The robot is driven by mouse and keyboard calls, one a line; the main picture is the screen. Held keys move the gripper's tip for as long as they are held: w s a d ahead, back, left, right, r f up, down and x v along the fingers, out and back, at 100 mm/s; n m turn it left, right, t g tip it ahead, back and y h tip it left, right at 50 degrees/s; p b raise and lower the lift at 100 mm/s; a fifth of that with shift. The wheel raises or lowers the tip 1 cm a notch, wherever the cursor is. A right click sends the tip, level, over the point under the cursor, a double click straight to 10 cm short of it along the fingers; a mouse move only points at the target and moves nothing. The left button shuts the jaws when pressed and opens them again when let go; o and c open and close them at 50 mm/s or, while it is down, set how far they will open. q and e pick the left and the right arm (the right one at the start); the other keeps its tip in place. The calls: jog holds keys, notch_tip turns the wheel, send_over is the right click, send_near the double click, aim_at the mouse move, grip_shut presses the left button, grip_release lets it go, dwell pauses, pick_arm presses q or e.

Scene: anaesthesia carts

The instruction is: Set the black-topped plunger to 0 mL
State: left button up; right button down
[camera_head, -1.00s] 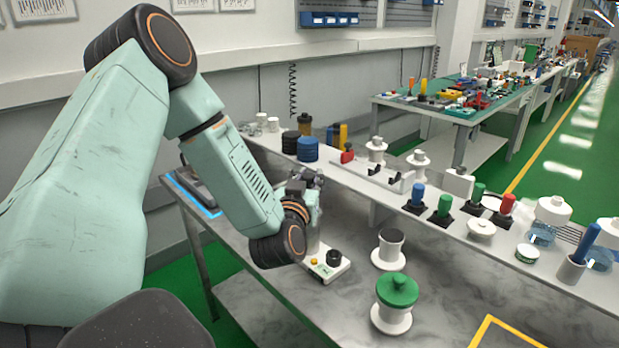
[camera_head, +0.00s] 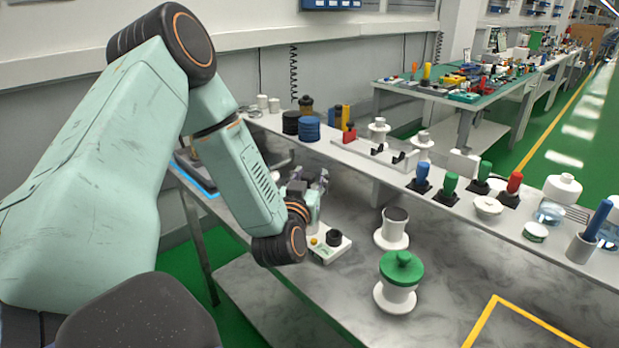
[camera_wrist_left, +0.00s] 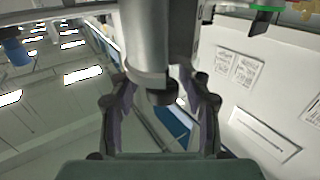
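The black-topped plunger (camera_head: 394,235) is a white spool shape with a dark flat top, upright on the grey marbled bench. A similar green-topped plunger (camera_head: 398,284) stands just in front of it. My left gripper (camera_head: 319,180) is left of and behind the black-topped plunger, clear of it. In the left wrist view its two fingers (camera_wrist_left: 160,112) are spread apart. A grey cylinder with a dark end (camera_wrist_left: 148,45) shows between or beyond them; I cannot tell whether they touch it. My right gripper is not in view. I cannot read any mL scale.
A small white box (camera_head: 329,246) with a yellow button and a black knob lies below the left gripper. A raised white shelf (camera_head: 395,165) behind carries coloured handles, jars and pucks. A yellow outline (camera_head: 497,299) marks the bench's front right. Bench right of the plungers is clear.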

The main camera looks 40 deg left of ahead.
pick_arm(q)
jog(key=shift+s+r, duration=0.1)
jog(key=shift+s, duration=0.05)
jog(key=v, duration=1.2)
dwell(0.5)
